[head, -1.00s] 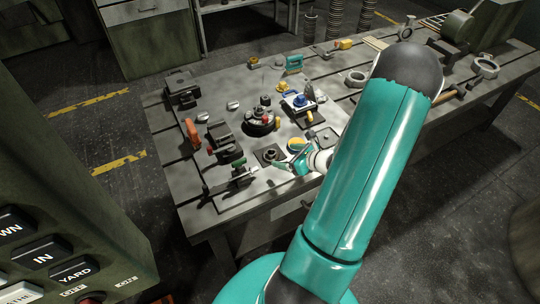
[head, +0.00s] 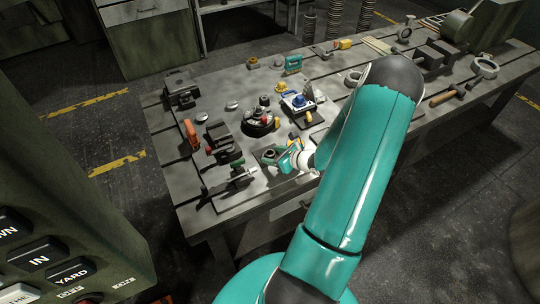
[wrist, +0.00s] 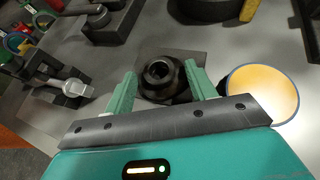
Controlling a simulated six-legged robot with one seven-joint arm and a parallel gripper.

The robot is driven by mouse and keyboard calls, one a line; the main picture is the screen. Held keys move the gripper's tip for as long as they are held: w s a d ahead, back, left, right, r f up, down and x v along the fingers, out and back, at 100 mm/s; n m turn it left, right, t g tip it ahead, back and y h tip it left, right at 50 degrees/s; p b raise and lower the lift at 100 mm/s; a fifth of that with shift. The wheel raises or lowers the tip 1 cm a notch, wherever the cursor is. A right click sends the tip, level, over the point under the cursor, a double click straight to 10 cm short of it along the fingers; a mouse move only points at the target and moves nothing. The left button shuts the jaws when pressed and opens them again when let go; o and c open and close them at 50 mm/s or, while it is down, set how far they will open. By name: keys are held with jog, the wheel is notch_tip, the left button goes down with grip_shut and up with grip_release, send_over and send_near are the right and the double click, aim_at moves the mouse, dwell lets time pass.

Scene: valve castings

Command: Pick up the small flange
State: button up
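The small flange (wrist: 161,72), a dark round metal piece with a raised hub and a central hole, stands on a flat grey plate (wrist: 200,58) in the wrist view. My gripper (wrist: 160,84) is open, its two teal fingers on either side of the flange. The right finger is close against the flange's edge; I cannot tell if it touches. A gap shows at the left finger. In the head view my gripper (head: 279,155) is down at the bench by the flange, which is mostly hidden there.
A round yellow disc with a blue rim (wrist: 264,92) lies just right of my gripper. A dark clamp (wrist: 66,82) is at the left. A dark round fixture (head: 260,122) and a blue-topped part (head: 298,101) stand farther back on the crowded bench (head: 220,219).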

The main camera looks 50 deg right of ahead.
jog(key=c, duration=0.5)
jog(key=shift+r, duration=0.1)
